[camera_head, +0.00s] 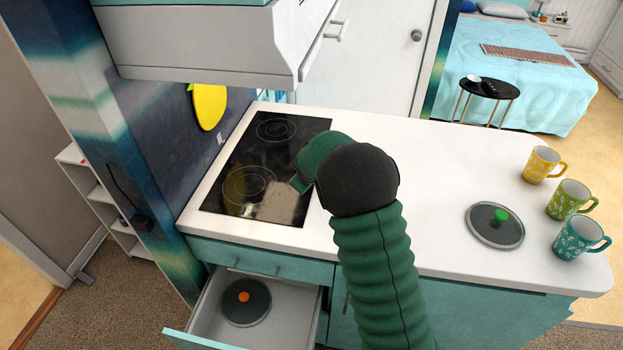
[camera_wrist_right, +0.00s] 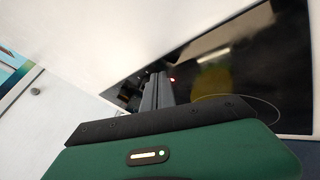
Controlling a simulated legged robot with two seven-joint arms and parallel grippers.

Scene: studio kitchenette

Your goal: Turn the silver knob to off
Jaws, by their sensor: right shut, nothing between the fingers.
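The black glass cooktop (camera_head: 262,160) is set into the white counter. My right arm reaches over its right side in the head view and hides the gripper. In the right wrist view my right gripper (camera_wrist_right: 156,82) is shut and empty, its grey fingers over the cooktop's edge area (camera_wrist_right: 210,62). A small red light (camera_wrist_right: 172,80) glows just beside the fingertips. Dark shapes (camera_wrist_right: 130,92) stand close to the fingers, too small to make out. I cannot clearly pick out the silver knob; whether the fingers touch it cannot be told. My left gripper is not in view.
A grey cabinet (camera_head: 215,50) hangs above the cooktop. An open drawer (camera_head: 290,312) below holds a round lid (camera_head: 246,310). Another lid (camera_head: 485,228) and yellow (camera_head: 541,163), green (camera_head: 566,197) and teal (camera_head: 577,242) mugs stand on the right of the counter (camera_head: 440,180).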

